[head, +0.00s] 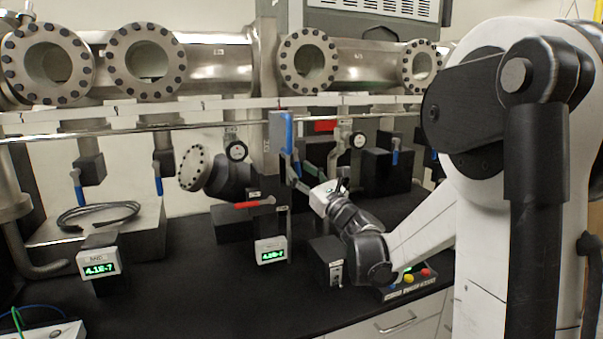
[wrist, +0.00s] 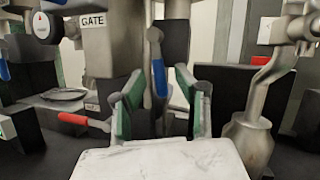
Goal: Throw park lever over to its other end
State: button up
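No label reading PARK is legible, so I cannot tell for certain which lever is the park lever. An upright blue-handled lever (wrist: 159,75) hangs straight ahead in the wrist view, and a blue handle (head: 289,132) stands just above my gripper in the head view. My gripper (wrist: 158,92) is open, its green-padded fingers on either side of that lever's line. I cannot tell whether the lever is between the pads or just beyond them; no contact shows. In the head view my gripper (head: 302,168) is at the middle of the bench, its tips partly hidden.
A GATE label (wrist: 94,22) is on the column left of the lever. A red handle (head: 254,204) sticks out low to the left. A button box (head: 409,283) sits below my arm.

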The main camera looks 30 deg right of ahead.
jog(key=v, duration=1.2)
